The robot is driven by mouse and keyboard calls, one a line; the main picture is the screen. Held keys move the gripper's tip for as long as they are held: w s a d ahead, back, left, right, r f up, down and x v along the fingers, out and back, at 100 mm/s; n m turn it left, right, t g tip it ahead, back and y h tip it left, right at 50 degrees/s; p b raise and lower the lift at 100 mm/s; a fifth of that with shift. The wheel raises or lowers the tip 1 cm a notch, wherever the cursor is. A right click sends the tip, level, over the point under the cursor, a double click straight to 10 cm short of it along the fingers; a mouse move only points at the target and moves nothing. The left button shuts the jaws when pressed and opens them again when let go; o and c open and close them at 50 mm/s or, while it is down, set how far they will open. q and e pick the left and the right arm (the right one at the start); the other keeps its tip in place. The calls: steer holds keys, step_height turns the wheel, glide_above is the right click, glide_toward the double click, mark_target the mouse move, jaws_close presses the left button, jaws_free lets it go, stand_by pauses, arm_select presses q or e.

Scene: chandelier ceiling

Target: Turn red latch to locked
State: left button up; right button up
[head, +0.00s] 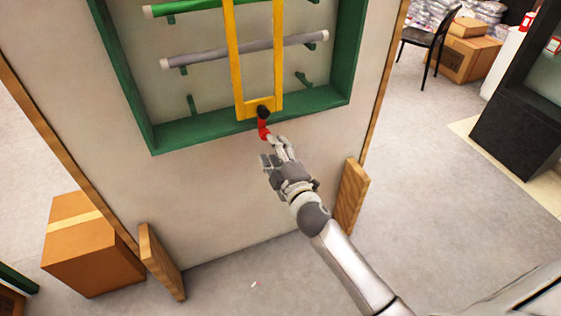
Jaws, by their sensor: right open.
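The red latch (263,130) hangs below a black knob (263,112) at the bottom of a yellow frame (235,60). The latch points down, slightly tilted, in front of the green frame's lower edge. My right gripper (271,150) is open just below the latch, with one finger close to its lower end. I cannot tell whether that finger touches it. My left gripper is not in view.
The green frame (140,100) is on a pale upright panel (215,190) and holds a green bar and a grey bar (215,54). Wooden feet (350,200) stick out at the panel's base. A cardboard box (90,250) stands at left.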

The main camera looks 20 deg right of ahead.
steer(key=s, duration=0.4)
steer(key=shift+s+d, duration=0.1)
steer(key=shift+s, duration=0.1)
stand_by(0.3)
steer(key=s+d+f+m+g, duration=0.1)
steer(key=s+f+m+g, duration=0.3)
steer(key=f, duration=0.8)
steer(key=s+f+g, duration=0.2)
steer(key=s+f, duration=0.4)
steer(key=f, duration=0.7)
steer(key=s+d+f+m+g, duration=0.1)
steer(key=s+f+m+g, duration=0.3)
steer(key=f, duration=0.8)
steer(key=s+f+m+g, duration=0.1)
steer(key=s+f+g, duration=0.1)
steer(key=s+f, duration=0.4)
steer(key=s+d+f+m+g, duration=0.1)
steer(key=s+f, duration=0.5)
steer(key=s, duration=1.1)
steer(key=s+f+m+g, duration=0.1)
steer(key=s+f+g, duration=0.3)
steer(key=s, duration=0.7)
step_height(320, 180, down, 2)
steer(key=shift+s+d+m+h, duration=0.2)
steer(key=shift+s+m+h, duration=0.1)
